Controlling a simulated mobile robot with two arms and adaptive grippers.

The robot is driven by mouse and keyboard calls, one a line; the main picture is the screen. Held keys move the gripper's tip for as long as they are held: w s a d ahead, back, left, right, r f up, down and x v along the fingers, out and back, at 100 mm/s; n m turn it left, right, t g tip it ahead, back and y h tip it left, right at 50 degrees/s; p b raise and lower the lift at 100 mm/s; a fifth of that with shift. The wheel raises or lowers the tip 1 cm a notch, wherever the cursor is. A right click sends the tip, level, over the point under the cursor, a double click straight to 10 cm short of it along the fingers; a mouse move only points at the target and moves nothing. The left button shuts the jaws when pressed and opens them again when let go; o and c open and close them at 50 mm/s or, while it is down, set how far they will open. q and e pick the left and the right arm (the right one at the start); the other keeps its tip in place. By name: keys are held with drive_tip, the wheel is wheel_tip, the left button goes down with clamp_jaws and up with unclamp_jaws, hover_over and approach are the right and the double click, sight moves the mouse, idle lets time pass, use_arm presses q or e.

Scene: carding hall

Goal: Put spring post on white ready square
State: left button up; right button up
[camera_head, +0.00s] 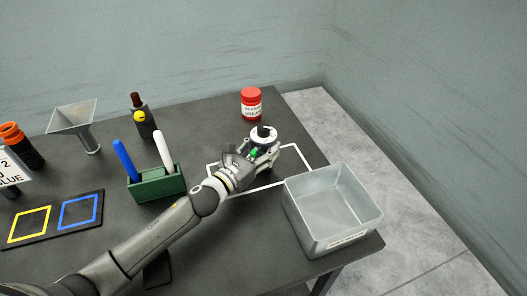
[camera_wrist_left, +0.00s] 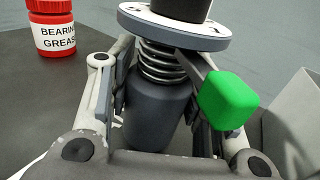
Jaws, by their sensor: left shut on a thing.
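The spring post (camera_wrist_left: 160,105) has a dark grey body, a coil spring, a white marked disc and a black top. It stands roughly upright between the fingers of my left gripper (camera_wrist_left: 155,110), which is shut on it. A bright green block (camera_wrist_left: 228,100) shows at its right side. In the head view the post (camera_head: 263,135) and my left gripper (camera_head: 250,155) are over the white ready square (camera_head: 290,181), an outline on the dark table. The arm hides part of the outline. I cannot tell whether the post's base touches the table. My right gripper is not in view.
A red bearing grease jar (camera_head: 251,104) stands behind the post. A grey metal bin (camera_head: 345,228) stands close at the right, near the table's edge. A green holder (camera_head: 157,188) with two pens, a dark bottle (camera_head: 142,122) and a funnel (camera_head: 75,122) are to the left.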

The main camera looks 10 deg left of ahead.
use_arm(q)
drive_tip(key=shift+f, duration=0.55)
drive_tip(key=shift+f, duration=0.2)
drive_tip(key=o, duration=1.3)
